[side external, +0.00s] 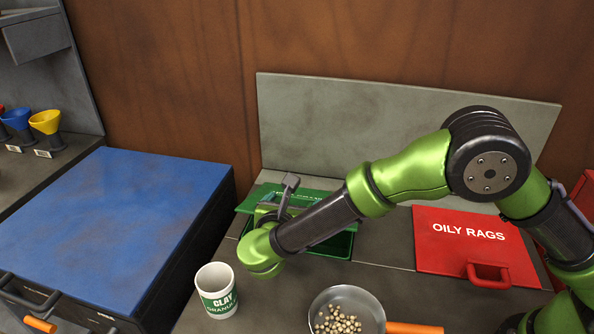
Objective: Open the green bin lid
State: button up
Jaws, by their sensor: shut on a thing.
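The green bin lid (318,196) with white lettering is at the back middle of the counter, partly behind my arm. Its front edge appears raised, and the dark inside of the green bin (338,245) shows below it. My gripper (268,207) is at the left part of the lid, mostly hidden by my own wrist. It is shut on the lid, most likely at its handle. The handle and the fingertips are not clearly visible.
A red OILY RAGS lid (465,240) with a handle lies shut at right. A white CLAY GRANULES cup (216,292) and a pan (350,299) of pale pellets stand in front. A blue-topped cabinet (120,220) is at left. A grey panel (330,120) stands behind.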

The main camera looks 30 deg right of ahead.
jog(key=w+d+r+g+y, duration=0.3)
jog(key=w+d+r, duration=0.3)
jog(key=r, duration=0.2)
jog(key=shift+d+r, duration=0.15)
jog(key=shift+r, duration=0.1)
jog(key=w+d+r, duration=0.1)
jog(key=w+d, duration=0.1)
jog(key=d, duration=0.1)
jog(key=w+d+r, duration=0.1)
jog(key=w+d, duration=0.1)
jog(key=w, duration=0.1)
jog(key=w+d+r, duration=0.1)
jog(key=w+d, duration=0.2)
jog(key=shift+w+d+r, duration=0.1)
jog(key=shift+d+r, duration=0.05)
jog(key=shift+d, duration=0.2)
jog(key=shift+w+d, duration=0.65)
jog(key=shift+d, duration=0.05)
jog(key=o, duration=1)
jog(key=shift+o, duration=0.9)
jog(key=v, duration=1.7)
jog(key=shift+w+r, duration=0.2)
jog(key=shift+w, duration=0.05)
